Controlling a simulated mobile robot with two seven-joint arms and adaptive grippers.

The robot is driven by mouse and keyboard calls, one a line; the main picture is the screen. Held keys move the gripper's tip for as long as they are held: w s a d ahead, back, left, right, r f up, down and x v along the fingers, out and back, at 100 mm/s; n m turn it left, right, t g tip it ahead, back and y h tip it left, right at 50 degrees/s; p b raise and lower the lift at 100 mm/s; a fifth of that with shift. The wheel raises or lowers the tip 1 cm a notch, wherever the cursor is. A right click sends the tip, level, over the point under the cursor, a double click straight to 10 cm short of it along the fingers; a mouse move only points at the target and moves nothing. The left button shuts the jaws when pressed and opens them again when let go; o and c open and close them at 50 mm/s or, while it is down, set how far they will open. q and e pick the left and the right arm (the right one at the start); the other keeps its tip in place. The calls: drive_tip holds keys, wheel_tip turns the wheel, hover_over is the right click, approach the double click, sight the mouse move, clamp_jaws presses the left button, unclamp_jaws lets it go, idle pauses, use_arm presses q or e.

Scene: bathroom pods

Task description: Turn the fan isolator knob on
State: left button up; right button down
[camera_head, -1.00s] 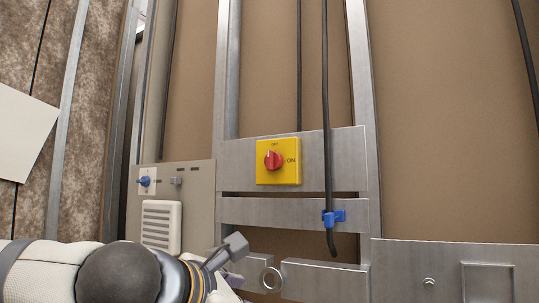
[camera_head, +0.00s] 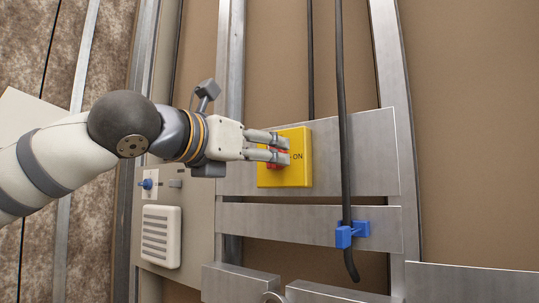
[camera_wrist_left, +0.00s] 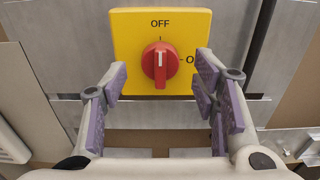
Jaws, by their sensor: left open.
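The fan isolator is a yellow square box (camera_head: 298,172) on a metal plate, with a red knob (camera_wrist_left: 160,62) in its middle. In the left wrist view the knob's white mark points up to OFF; the ON label at its right is partly cut off by a finger. My left gripper (camera_head: 284,149) is in front of the box in the head view and hides most of the knob. In the left wrist view its fingers (camera_wrist_left: 160,90) are open, one on each side of the knob, with gaps between. My right gripper is not in view.
A black cable (camera_head: 343,110) hangs right of the box, held by a blue clip (camera_head: 352,233). Left and below are a small blue switch (camera_head: 147,183) and a white vent grille (camera_head: 161,236). Metal studs and rails surround the box.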

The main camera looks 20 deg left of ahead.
use_arm(q)
drive_tip(key=shift+x, duration=1.15)
drive_tip(key=shift+r, duration=0.1)
drive_tip(key=c, duration=1.1)
drive_tip(key=shift+c, duration=0.2)
drive_tip(key=shift+s+d+f+m, duration=0.1)
drive_tip(key=shift+m, duration=4.3)
drive_tip(key=shift+d+f+m, duration=0.1)
drive_tip(key=shift+m, duration=4.6)
